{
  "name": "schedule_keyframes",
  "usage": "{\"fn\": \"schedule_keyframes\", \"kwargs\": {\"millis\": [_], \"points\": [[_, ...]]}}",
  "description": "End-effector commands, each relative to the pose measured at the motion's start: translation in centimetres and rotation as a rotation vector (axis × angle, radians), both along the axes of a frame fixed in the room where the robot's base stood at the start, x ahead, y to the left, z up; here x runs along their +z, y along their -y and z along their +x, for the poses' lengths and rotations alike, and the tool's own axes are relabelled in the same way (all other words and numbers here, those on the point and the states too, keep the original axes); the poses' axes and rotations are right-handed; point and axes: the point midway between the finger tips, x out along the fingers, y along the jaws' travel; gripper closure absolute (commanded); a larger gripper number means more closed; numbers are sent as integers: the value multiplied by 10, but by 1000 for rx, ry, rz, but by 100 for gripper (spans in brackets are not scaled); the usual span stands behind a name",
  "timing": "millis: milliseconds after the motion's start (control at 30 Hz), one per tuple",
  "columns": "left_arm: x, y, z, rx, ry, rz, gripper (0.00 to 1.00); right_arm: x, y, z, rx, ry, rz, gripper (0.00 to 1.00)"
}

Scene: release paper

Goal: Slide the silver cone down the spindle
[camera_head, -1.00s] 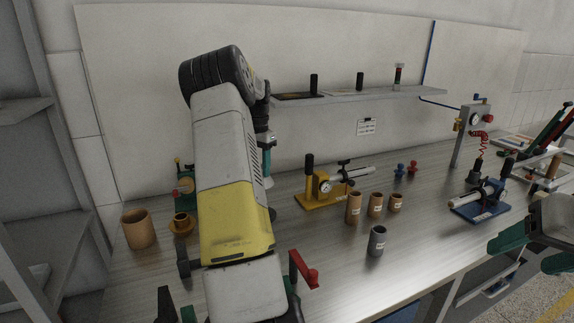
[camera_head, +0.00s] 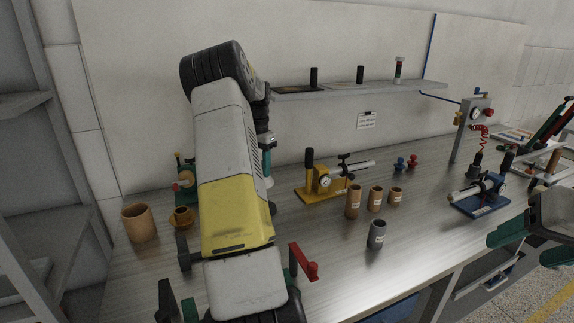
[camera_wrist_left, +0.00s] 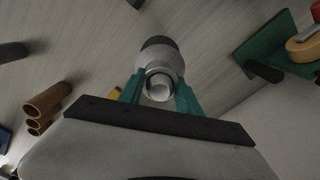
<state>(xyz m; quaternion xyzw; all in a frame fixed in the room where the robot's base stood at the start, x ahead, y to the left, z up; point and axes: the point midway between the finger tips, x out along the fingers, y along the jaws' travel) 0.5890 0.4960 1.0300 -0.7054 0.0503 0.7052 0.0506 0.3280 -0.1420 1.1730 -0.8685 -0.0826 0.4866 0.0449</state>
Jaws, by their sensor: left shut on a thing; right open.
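My left gripper (camera_wrist_left: 161,76) is shut on a pale silver, round, hollow-ended piece (camera_wrist_left: 158,88), which I take for the silver cone. The piece has a dark far end and sits between the teal fingers in the left wrist view. In the head view my left arm hides most of this hand. I cannot tell whether the piece sits on a spindle. Silver rods show on the yellow fixture (camera_head: 318,192) and the blue fixture (camera_head: 483,208); which one is the spindle is unclear. My right gripper (camera_head: 518,252) is open and empty at the right edge.
A wide brown tube (camera_head: 139,222) and a green fixture (camera_head: 186,172) are at the left. A wall shelf (camera_head: 350,93) runs behind. The bench front is mostly clear.

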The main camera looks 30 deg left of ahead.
Motion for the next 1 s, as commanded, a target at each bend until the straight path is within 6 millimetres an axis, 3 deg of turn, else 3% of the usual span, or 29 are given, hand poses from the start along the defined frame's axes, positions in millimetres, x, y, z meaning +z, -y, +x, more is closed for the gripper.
{"fn": "schedule_keyframes", "kwargs": {"millis": [1000], "points": [[-26,0,0,0,-1,0,100,0,0,0,0,0,0,36]]}}
